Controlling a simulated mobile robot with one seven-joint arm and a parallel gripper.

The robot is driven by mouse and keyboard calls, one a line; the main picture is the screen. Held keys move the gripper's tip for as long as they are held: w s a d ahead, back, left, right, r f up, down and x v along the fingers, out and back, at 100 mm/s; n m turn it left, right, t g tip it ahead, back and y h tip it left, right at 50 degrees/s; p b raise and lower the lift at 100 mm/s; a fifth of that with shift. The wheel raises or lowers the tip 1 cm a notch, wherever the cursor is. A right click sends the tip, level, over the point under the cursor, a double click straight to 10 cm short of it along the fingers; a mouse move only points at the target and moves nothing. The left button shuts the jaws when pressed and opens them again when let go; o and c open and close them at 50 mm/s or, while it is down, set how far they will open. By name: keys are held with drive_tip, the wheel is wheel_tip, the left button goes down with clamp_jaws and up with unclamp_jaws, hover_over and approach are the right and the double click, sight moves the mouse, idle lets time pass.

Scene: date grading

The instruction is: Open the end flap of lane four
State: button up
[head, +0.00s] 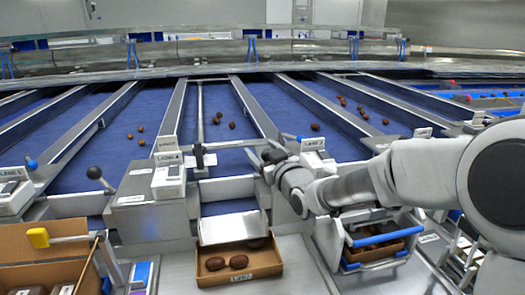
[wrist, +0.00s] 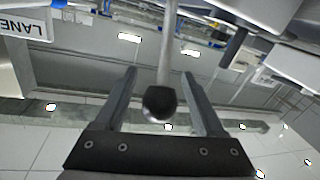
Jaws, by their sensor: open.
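The lane four sign (head: 168,158) stands on a white box at the end of a blue belt (head: 215,110). Right of it, a grey bar (head: 232,144) runs across the belt end from a black fitting (head: 199,156) towards my gripper (head: 264,160). In the wrist view, a grey rod (wrist: 168,50) ends in a black knob (wrist: 160,103) between my gripper's fingers (wrist: 158,100). The fingers are open, with a visible gap on each side of the knob. A pale plate (head: 233,228) sits below the belt end; I cannot tell whether it is the flap.
A cardboard box (head: 262,272) with several dates stands below the plate. Another black-knobbed lever (head: 95,173) stands left of lane four. A yellow-ended handle (head: 39,237) is at lower left. A blue-handled crate (head: 375,238) is beneath my arm. Several dates lie on the belts.

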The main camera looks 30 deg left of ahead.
clamp_jaws()
idle(1.3)
